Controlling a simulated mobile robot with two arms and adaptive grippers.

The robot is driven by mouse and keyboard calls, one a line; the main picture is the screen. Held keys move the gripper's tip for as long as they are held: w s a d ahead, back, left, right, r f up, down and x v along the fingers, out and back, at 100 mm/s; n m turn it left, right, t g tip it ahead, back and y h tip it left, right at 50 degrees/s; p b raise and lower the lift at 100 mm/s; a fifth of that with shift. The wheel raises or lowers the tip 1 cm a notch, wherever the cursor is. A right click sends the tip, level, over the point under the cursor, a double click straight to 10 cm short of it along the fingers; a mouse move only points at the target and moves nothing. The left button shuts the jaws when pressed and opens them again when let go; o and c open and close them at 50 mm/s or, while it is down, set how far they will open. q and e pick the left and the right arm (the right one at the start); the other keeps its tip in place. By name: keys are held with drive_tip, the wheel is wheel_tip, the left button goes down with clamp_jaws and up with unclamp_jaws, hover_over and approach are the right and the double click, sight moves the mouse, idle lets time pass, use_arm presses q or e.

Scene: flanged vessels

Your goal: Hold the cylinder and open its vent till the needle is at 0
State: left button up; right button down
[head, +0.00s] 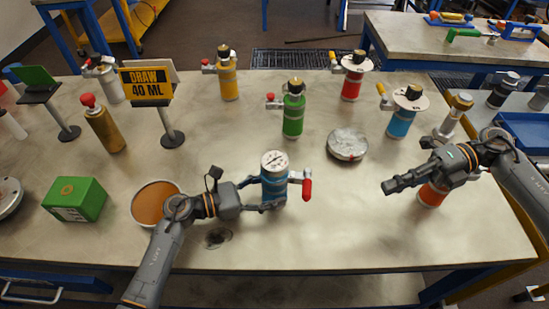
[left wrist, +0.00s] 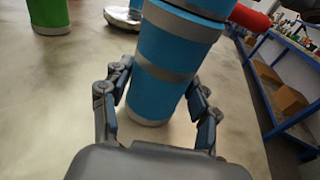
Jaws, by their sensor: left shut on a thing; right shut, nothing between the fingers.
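The blue cylinder (head: 273,188) has a grey band and a round white gauge (head: 274,161) on top. Its dark needle is too small to read. A red vent handle (head: 307,189) sticks out on its right side. My left gripper (head: 265,194) is shut around the cylinder's body from the left; the left wrist view shows a finger on each side of the blue body (left wrist: 175,60). The cylinder is upright and appears to stand on the table. My right gripper (head: 390,187) is shut and empty, to the right of the red handle and apart from it.
An orange-red cylinder (head: 432,194) stands under my right wrist. A round metal lid (head: 347,145) and a green cylinder (head: 293,115) stand behind the held one. An orange-brown filled dish (head: 150,203) sits beside my left arm. The table front right of the handle is clear.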

use_arm(q)
drive_tip(key=o, duration=1.1)
drive_tip(key=v, duration=1.2)
